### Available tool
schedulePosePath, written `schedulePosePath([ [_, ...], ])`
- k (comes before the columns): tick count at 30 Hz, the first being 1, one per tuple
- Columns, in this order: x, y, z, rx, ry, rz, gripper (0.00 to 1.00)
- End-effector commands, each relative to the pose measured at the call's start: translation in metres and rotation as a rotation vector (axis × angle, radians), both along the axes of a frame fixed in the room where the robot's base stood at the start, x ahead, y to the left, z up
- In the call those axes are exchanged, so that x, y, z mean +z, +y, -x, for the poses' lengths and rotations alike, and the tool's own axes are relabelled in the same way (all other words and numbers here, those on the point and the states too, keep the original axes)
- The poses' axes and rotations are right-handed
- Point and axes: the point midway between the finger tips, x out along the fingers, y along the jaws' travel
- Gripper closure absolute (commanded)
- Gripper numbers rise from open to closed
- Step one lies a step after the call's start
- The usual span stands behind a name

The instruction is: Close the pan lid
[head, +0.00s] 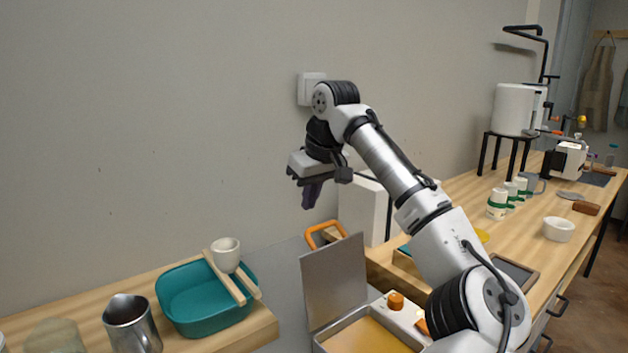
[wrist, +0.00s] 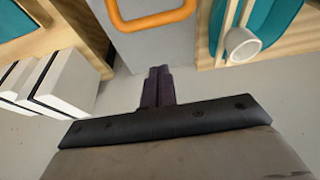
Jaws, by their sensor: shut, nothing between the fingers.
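The pan lid (head: 333,282) is a flat grey panel standing open, nearly upright, at the back of a pan with a yellow-orange inside (head: 368,337). An orange handle (head: 322,234) shows just behind the lid's top edge; it also shows in the wrist view (wrist: 155,22), at the top. My gripper (head: 309,203) is shut and empty, in the air above the handle and close to the wall. In the wrist view its dark fingers (wrist: 158,72) are together, apart from the handle. The pan's lower part is cut off by the head view's bottom edge.
A teal basin (head: 190,318) with wooden sticks across it and a white cup (head: 226,254) stand left of the pan. A metal pitcher (head: 131,325) is further left. A white box (head: 362,208) stands right behind my arm. Orange knob (head: 395,300) beside the pan.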

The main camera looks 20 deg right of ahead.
Motion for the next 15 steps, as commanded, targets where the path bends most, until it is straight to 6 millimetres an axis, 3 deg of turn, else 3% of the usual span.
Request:
schedulePosePath([
  [3, -0.025, 0.003, -0.008, 0.001, 0.001, 0.002, 1.0],
  [9, -0.023, -0.008, 0.016, -0.002, -0.002, 0.003, 1.0],
  [15, -0.023, -0.012, 0.027, -0.002, -0.004, 0.001, 1.0],
])
